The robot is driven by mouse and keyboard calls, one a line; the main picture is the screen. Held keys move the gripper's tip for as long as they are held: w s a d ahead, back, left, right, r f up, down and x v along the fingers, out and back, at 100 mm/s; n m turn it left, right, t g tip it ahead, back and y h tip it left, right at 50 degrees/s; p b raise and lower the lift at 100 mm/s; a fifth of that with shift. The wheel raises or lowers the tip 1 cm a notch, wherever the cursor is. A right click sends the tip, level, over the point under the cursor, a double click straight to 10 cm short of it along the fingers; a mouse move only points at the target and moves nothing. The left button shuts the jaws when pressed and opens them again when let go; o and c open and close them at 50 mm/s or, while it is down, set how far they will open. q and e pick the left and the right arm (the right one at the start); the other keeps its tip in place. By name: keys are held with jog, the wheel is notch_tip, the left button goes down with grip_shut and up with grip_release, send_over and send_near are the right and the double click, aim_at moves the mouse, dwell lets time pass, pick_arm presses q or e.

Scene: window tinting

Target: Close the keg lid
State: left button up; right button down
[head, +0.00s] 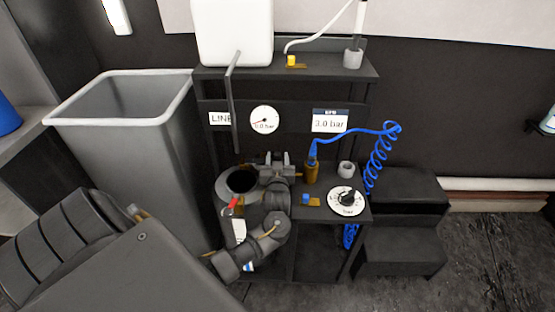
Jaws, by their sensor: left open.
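The keg (226,184) stands at the left of the dark workstation, with its round top opening dark and uncovered. A red tag or handle (232,206) shows at its front. I cannot clearly make out a separate lid; my arm hides part of the keg's front and right side. My left gripper (278,159) is open, just right of and slightly behind the keg's opening. I cannot tell whether it touches anything. My right gripper is out of view.
A tall grey bin (170,140) stands left of the keg. A gauge (264,119), a coiled blue hose (380,155) and a round dial (346,200) are on the workstation. Dark steps (400,248) stand at right.

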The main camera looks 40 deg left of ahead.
pick_arm(q)
grip_shut()
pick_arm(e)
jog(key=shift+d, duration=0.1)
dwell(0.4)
